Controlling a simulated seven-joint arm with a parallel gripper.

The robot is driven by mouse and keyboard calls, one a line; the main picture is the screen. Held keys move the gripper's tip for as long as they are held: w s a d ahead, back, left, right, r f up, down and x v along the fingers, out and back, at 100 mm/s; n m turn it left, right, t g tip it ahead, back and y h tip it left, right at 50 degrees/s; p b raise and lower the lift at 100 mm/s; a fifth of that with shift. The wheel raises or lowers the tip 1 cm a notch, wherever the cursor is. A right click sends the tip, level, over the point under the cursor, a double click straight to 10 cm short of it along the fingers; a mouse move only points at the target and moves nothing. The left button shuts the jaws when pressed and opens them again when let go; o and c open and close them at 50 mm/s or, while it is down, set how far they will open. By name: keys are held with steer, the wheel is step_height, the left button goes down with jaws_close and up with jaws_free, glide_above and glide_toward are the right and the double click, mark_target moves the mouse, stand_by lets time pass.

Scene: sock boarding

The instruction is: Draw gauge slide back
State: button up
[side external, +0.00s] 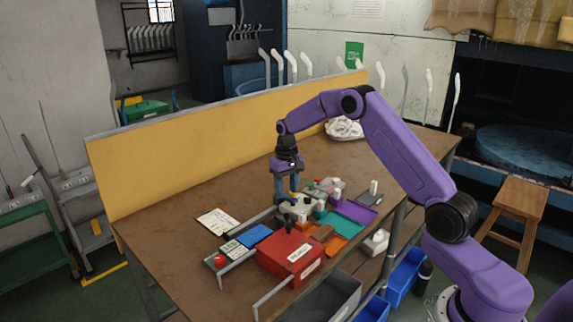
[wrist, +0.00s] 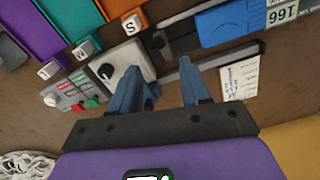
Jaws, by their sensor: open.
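A gauge with a numeric display (wrist: 281,15) shows at the top right of the wrist view, beside a blue block (wrist: 224,22). In the side view, the display (side external: 233,249) and blue block (side external: 255,236) sit at the bench's front left. A dark block (wrist: 178,40) lies left of the blue one in the wrist view, near a long grey bar (wrist: 232,57). I cannot tell for sure which part is the slide. My gripper (side external: 287,199) points down over the bench, behind the red box. Its blue fingers (wrist: 162,78) are apart, with nothing visibly held between them.
A red box (side external: 290,257) stands in front. A grey knob box (wrist: 124,68) is close to the left finger. Orange, teal and purple trays (side external: 355,211) lie to the right. A white card (side external: 217,222) lies left; a yellow panel (side external: 200,148) borders the back.

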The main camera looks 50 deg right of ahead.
step_height(320, 180, up, 9)
stand_by(0.3)
steer(key=s+a+r+n, duration=0.2)
steer(key=s+a+n, duration=0.2)
steer(key=s+a, duration=0.45)
steer(key=s+a+r+n, duration=0.3)
steer(key=s+a, duration=0.5)
steer(key=a, duration=0.2)
steer(key=s+f+n, duration=0.3)
steer(key=s+n, duration=0.5)
steer(key=s, duration=1.9)
steer(key=shift+d, duration=0.45)
steer(key=shift+w+r, duration=0.1)
